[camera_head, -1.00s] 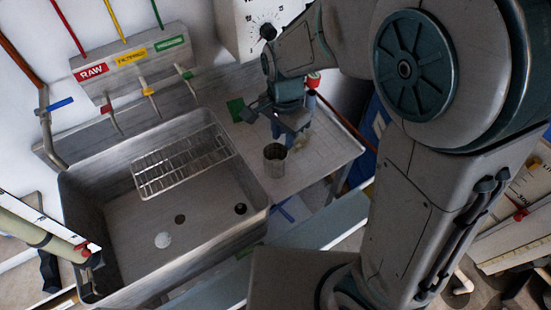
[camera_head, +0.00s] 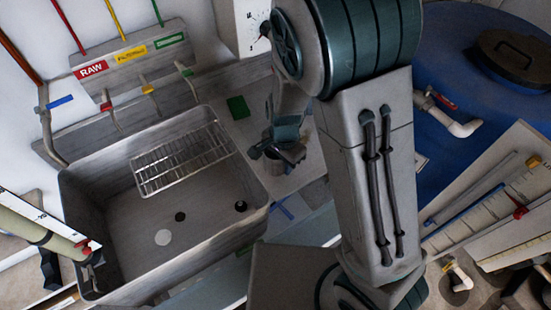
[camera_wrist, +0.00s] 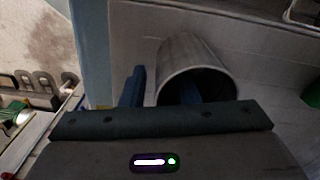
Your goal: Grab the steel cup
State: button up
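The steel cup (camera_head: 291,157) stands on the steel counter to the right of the sink, partly hidden by my gripper (camera_head: 272,150). In the wrist view the cup (camera_wrist: 192,55) is a grey cylinder with its open mouth facing the camera. My gripper (camera_wrist: 161,90) has its two blue fingers apart. One finger is outside the cup, to its left. The other appears inside the mouth, so the cup's left wall lies between them. Contact with the wall cannot be made out.
The deep sink (camera_head: 115,225) with a wire rack (camera_head: 182,158) lies left of the cup. A green block (camera_head: 238,107) is on the counter behind. A wall panel with taps (camera_head: 135,65) stands at the back. A blue barrel (camera_head: 480,90) is at the right.

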grip_shut()
jog(key=shift+r, duration=0.1)
